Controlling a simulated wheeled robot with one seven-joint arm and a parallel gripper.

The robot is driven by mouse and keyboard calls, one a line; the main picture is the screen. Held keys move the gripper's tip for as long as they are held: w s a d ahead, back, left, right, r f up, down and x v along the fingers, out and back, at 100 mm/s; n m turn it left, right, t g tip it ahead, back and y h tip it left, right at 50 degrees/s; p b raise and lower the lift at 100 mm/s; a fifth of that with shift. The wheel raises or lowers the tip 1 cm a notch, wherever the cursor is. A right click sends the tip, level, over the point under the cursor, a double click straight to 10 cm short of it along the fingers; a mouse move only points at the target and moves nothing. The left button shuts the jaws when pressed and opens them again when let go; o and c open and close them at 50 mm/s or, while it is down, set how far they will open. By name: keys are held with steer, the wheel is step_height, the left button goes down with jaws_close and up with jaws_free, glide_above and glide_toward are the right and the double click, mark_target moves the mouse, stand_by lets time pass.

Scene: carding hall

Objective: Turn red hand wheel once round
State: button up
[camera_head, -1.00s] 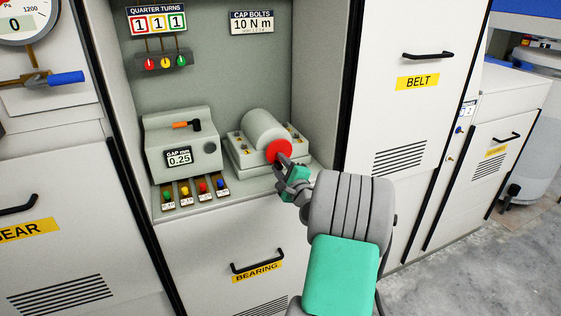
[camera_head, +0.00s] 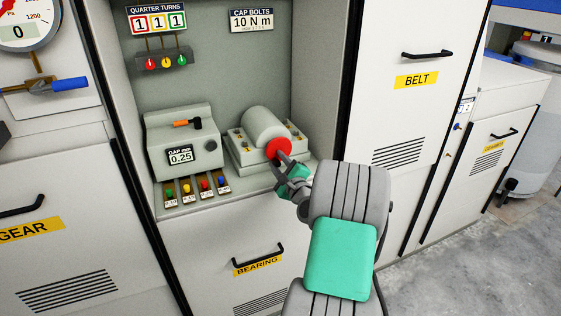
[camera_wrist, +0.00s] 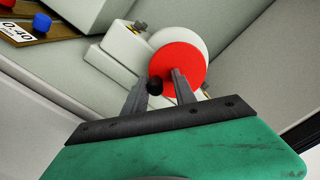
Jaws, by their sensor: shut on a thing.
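The red hand wheel (camera_head: 273,146) is a flat red disc on the front end of a pale grey cylinder housing (camera_head: 262,126) inside the cabinet recess. In the wrist view the red face (camera_wrist: 182,62) shows a small black knob (camera_wrist: 154,86) near its lower left edge. My gripper (camera_head: 281,166) is at the lower right of the wheel in the head view and partly covers it. In the wrist view its two grey fingers (camera_wrist: 161,86) stand on either side of the black knob, shut on it.
A grey gauge box marked 0.25 (camera_head: 180,155) stands left of the housing. Several coloured knobs (camera_head: 204,186) lie in front of it. Three small lamps or dials (camera_head: 165,62) sit above. The recess's right wall (camera_head: 323,80) is close to my arm.

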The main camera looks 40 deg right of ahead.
steer(key=shift+w+a+f, duration=0.1)
steer(key=shift+a+f, duration=0.05)
steer(key=shift+f, duration=0.2)
steer(key=shift+a+r+m+p, duration=0.15)
steer(key=shift+r+m+p, duration=0.15)
steer(key=shift+m+p, duration=0.75)
steer(key=shift+a+f+p, duration=0.1)
steer(key=shift+p, duration=0.35)
steer(key=shift+m, duration=0.25)
